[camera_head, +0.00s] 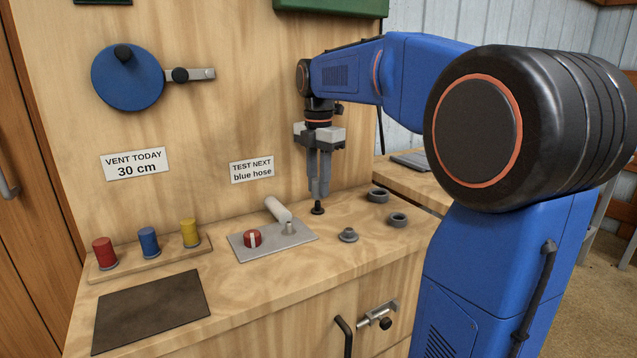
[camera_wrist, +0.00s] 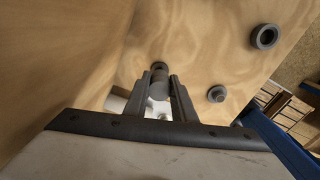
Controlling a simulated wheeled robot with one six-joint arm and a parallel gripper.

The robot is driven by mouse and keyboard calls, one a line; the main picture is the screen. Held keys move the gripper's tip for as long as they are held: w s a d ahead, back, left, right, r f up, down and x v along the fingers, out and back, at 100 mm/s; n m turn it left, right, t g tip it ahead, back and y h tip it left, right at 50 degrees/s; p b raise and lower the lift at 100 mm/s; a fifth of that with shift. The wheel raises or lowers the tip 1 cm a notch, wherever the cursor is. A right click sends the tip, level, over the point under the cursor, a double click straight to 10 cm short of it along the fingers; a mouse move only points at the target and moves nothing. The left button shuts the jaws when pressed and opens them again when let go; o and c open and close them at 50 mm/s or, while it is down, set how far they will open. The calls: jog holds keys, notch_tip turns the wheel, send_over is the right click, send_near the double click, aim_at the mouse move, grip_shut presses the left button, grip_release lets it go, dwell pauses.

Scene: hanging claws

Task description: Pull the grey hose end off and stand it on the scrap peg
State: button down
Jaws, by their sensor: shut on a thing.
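My gripper (camera_head: 319,194) points straight down over the worktop, close to the back panel. In the wrist view its fingers (camera_wrist: 172,84) are shut on a short grey cylinder, the grey hose end (camera_wrist: 159,88). A dark peg with a round foot (camera_head: 317,208) stands on the worktop right below the fingertips; part of it shows beyond the hose end in the wrist view (camera_wrist: 159,67). I cannot tell whether the hose end touches this peg.
Two grey rings (camera_head: 397,219) (camera_head: 378,195) and a grey flanged piece (camera_head: 348,235) lie to the right. A rack (camera_head: 128,268) at left holds red (camera_head: 104,252), blue (camera_head: 149,242) and yellow (camera_head: 190,233) cylinders. A dark mat (camera_head: 150,311) lies in front.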

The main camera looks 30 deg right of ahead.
aim_at(318, 195)
jog(key=shift+f, duration=1.85)
dwell(0.3)
jog(key=c, duration=1.4)
grip_release()
notch_tip(318, 195, up, 12)
jog(key=shift+r, duration=0.1)
